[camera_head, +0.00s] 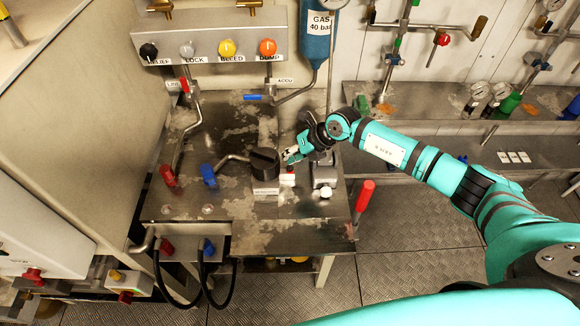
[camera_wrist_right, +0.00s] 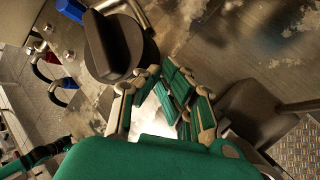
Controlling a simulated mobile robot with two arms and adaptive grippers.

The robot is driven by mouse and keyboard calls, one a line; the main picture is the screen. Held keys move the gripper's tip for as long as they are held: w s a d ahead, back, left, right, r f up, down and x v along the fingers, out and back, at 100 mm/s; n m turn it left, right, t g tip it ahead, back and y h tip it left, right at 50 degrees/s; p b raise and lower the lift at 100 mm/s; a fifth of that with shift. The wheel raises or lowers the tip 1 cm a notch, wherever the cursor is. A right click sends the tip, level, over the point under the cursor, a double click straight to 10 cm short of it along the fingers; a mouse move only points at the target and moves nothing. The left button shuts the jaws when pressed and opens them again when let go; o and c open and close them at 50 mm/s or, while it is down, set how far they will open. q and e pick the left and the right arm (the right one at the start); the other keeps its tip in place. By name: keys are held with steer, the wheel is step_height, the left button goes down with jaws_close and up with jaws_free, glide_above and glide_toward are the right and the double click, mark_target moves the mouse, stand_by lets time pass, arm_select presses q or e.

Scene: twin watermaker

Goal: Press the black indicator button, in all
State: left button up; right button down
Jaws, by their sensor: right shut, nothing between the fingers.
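A large black rotary knob (camera_head: 264,160) with a raised grip stands on the steel bench, above a white label. It also shows at the upper left in the wrist view (camera_wrist_right: 112,50). A black round knob (camera_head: 148,51) sits at the left end of the upper panel. I cannot tell which black part is the indicator button. My right gripper (camera_head: 289,158) is shut and empty, just right of the large knob; its fingers also show in the wrist view (camera_wrist_right: 168,88). I cannot tell whether they touch anything. My left gripper is out of view.
The panel also has a grey knob (camera_head: 187,49), a yellow knob (camera_head: 227,48) and an orange knob (camera_head: 267,47). Red (camera_head: 168,175) and blue (camera_head: 208,175) valve handles stand left. The bench front is mostly clear.

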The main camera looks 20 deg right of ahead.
steer(key=shift+f, duration=0.15)
stand_by(0.7)
steer(key=shift+f, duration=0.3)
steer(key=shift+f+b, duration=0.45)
steer(key=shift+b, duration=0.1)
stand_by(0.7)
steer(key=shift+r, duration=0.15)
steer(key=shift+r+p, duration=0.7)
steer(key=shift+p, duration=0.05)
steer(key=shift+r, duration=0.1)
step_height(320, 180, up, 5)
steer(key=p, duration=0.4)
